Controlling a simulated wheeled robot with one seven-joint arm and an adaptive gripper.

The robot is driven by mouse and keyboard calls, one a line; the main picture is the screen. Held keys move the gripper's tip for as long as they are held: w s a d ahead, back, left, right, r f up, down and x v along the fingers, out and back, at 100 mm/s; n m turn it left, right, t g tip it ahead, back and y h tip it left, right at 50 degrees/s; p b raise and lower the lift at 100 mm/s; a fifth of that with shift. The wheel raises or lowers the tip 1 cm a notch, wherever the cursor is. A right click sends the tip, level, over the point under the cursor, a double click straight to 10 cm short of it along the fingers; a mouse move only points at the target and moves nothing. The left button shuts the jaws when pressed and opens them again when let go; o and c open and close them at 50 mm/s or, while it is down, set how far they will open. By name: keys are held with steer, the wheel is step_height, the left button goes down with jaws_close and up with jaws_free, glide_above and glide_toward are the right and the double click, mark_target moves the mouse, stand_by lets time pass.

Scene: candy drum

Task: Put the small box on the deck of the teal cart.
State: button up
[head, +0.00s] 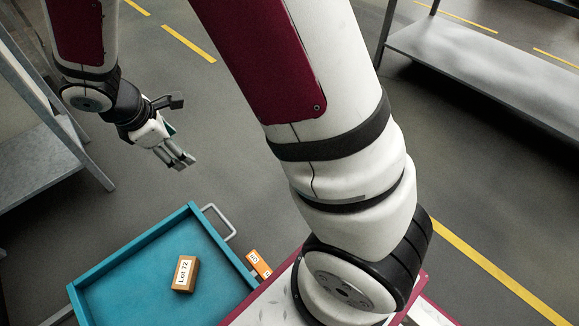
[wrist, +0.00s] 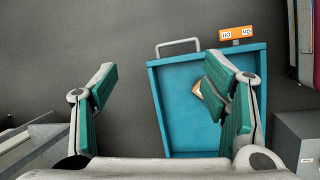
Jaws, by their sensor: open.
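The small box (head: 185,273) is brown with a white label reading "Lot 72". It rests on the deck of the teal cart (head: 125,292), inside the raised rim, in the head view. In the wrist view the box (wrist: 196,90) is mostly hidden behind one finger, and the cart (wrist: 175,120) shows beyond the fingers. My gripper (head: 181,160) is open and empty, up and beyond the cart's far left edge in the head view, clear of the box. Its green-padded fingers stand well apart in the wrist view (wrist: 158,82).
The cart has a grey handle (head: 222,221) and an orange tag (head: 258,264) at its edge. A grey metal shelf (head: 40,150) stands at the left and a grey bench (head: 490,70) at the upper right. Open grey floor lies between them.

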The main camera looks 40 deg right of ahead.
steer(key=s+d+r+m+g, duration=0.1)
steer(key=s+d+r+m, duration=0.25)
steer(key=s+r, duration=0.35)
steer(key=s+d+r+m, duration=0.3)
steer(key=s+r+m, duration=0.2)
steer(key=s+r, duration=0.2)
steer(key=s+a+r+m+y, duration=0.1)
steer(key=s+r+m+y, duration=0.1)
steer(key=s, duration=0.7)
steer(key=s+a+r+m+y, duration=0.1)
steer(key=s+m, duration=0.4)
steer(key=s, duration=0.5)
steer(key=shift+s+r+g+y, duration=0.3)
steer(key=shift+r+y, duration=0.05)
steer(key=shift+y, duration=0.05)
step_height(320, 180, up, 32)
steer(key=t+p, duration=0.4)
steer(key=p, duration=2.6)
steer(key=shift+d, duration=0.3)
steer(key=shift+n, duration=0.25)
